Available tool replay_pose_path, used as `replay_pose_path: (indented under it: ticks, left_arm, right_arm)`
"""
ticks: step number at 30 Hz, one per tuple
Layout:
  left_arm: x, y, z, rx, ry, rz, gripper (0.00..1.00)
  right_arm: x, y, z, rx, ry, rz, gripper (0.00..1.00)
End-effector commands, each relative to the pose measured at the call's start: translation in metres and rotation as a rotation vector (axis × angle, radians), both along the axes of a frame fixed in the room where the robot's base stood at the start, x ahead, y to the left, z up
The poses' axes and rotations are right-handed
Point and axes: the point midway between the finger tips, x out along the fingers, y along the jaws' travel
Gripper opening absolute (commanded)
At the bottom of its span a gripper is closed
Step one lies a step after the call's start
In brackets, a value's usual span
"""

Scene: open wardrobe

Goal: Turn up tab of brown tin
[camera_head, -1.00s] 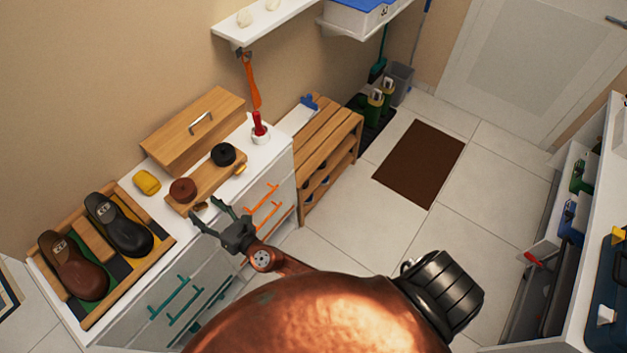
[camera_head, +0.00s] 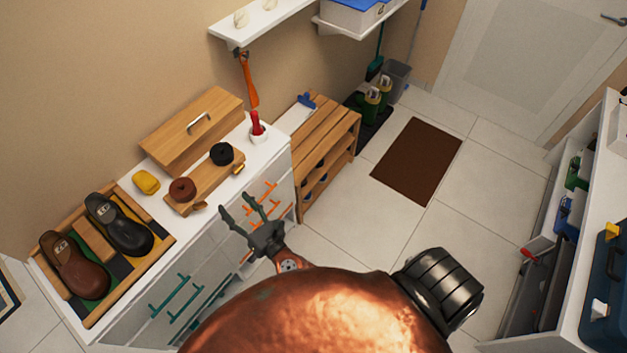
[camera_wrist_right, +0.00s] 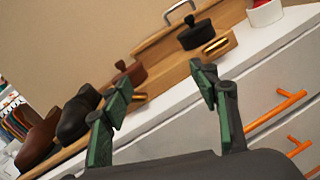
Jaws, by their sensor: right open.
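The brown tin (camera_head: 182,189) sits at the near left end of a wooden board on the white cabinet, and also shows in the right wrist view (camera_wrist_right: 129,74). Its small brass tab (camera_head: 199,207) is at the board's front edge; in the wrist view the tab (camera_wrist_right: 139,98) is partly behind a finger. I cannot tell its exact angle. The black tin (camera_head: 222,154) sits further along the board, with its own brass tab (camera_head: 239,169) in front. My right gripper (camera_head: 236,203) is open and empty, apart from the tab, in front of the cabinet. My left gripper is not in view.
The wooden board (camera_head: 212,188) lies on the white cabinet top (camera_head: 161,208). A yellow item (camera_head: 146,182), a wooden box (camera_head: 190,130) and a red-handled item in a white cup (camera_head: 257,127) stand around it. Shoes (camera_head: 120,225) are at left. Orange drawer handles (camera_head: 262,192) jut forward.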

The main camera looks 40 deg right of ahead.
Motion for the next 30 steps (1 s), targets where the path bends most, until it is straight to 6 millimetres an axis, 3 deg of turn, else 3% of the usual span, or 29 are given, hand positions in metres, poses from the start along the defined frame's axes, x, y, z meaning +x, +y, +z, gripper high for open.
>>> replay_pose_path:
  ticks: [13,30]
  left_arm:
    - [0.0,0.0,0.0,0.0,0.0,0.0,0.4]
    - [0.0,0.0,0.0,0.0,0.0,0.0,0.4]
  right_arm:
    - [-0.003,-0.083,0.02,0.347,0.02,-0.198,0.55]
    - [-0.029,-0.188,0.014,0.798,0.046,-0.464,0.55]
